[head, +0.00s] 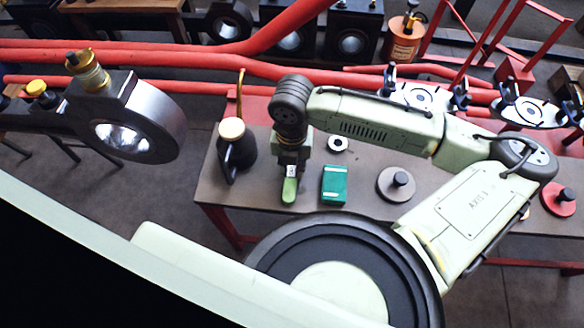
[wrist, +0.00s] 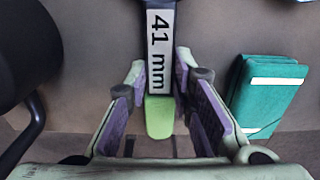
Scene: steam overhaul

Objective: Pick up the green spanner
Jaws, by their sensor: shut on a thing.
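The green spanner (wrist: 160,118) shows in the wrist view with its green handle end and a pale label reading "41 mm"; its upper part runs out of the picture. My gripper (wrist: 158,78) has its two fingers either side of the spanner and is shut on it. In the head view the spanner's green end (head: 289,190) sticks out below my gripper (head: 291,160), over the brown bench top. My gripper hides the rest of the spanner there. I cannot tell whether the spanner touches the bench.
A teal box (head: 334,184) lies just right of the spanner; the wrist view shows it too (wrist: 266,95). A black jug (head: 236,150) with a pale lid stands to the left. A grey disc with a black knob (head: 396,184) and a small white ring (head: 337,144) are on the bench (head: 362,162).

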